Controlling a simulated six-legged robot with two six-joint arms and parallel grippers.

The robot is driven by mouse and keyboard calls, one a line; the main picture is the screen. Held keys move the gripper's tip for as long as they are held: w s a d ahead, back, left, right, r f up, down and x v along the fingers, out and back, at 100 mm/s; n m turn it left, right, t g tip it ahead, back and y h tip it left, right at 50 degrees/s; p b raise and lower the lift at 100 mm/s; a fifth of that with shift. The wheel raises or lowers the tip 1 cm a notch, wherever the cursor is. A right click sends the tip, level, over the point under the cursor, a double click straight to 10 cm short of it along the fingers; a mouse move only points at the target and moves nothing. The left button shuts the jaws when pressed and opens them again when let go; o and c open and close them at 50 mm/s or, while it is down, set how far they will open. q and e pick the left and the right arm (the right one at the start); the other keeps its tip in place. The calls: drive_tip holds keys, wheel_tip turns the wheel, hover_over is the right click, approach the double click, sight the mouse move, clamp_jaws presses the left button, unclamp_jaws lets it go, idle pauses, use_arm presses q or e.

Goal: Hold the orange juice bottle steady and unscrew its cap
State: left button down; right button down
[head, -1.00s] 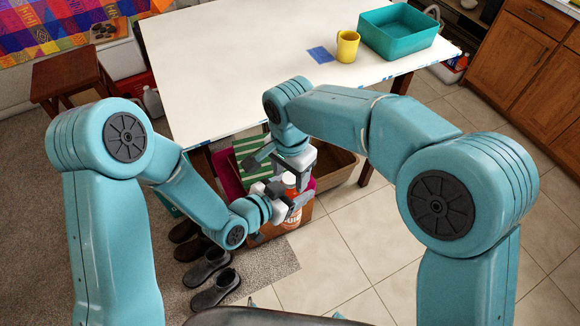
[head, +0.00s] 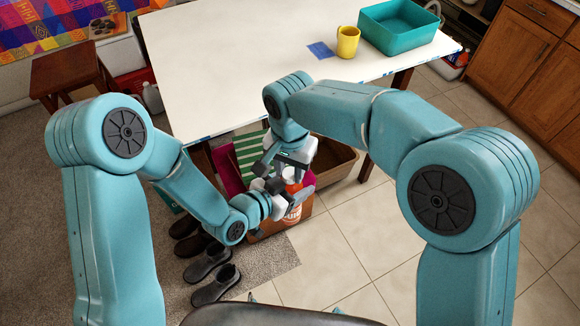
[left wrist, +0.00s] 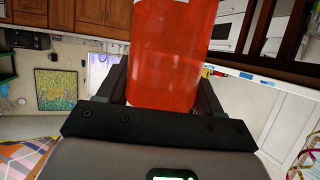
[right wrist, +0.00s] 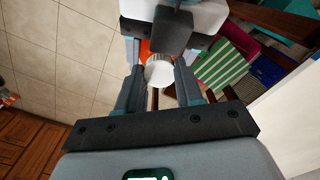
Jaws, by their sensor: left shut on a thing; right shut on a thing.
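The orange juice bottle (head: 293,188) is upright in the head view, partly hidden by my grippers. In the left wrist view its orange-red body (left wrist: 172,50) stands between the fingers of my left gripper (left wrist: 160,85), which is shut on it. The left gripper (head: 278,200) shows only partly in the head view. The white cap (right wrist: 160,71) shows in the right wrist view between the fingertips of my right gripper (right wrist: 160,80), shut on it from above. In the head view the right gripper (head: 280,168) is above the bottle, its fingertips partly hidden.
A white table (head: 230,60) stands behind my grippers, with a yellow mug (head: 348,42), a blue cloth (head: 320,50) and a teal bin (head: 398,30) on it. Cardboard boxes (head: 335,160) stand under its front edge. Dark shoes (head: 215,285) lie on the rug. Tiled floor at right is clear.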

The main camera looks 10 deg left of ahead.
drive_tip(key=c, duration=0.7)
unclamp_jaws()
drive_tip(key=shift+c, duration=0.2)
drive_tip(key=shift+r, duration=0.1)
wheel_tip(320, 180, up, 4)
drive_tip(key=shift+r, duration=0.25)
drive_tip(key=shift+c, duration=0.2)
wheel_tip(320, 180, up, 2)
drive_tip(key=shift+r+m, duration=0.1)
drive_tip(key=shift+m, duration=0.9)
drive_tip(key=shift+r+m, duration=0.35)
drive_tip(key=shift+m, duration=0.35)
wheel_tip(320, 180, down, 8)
drive_tip(key=shift+r, duration=0.2)
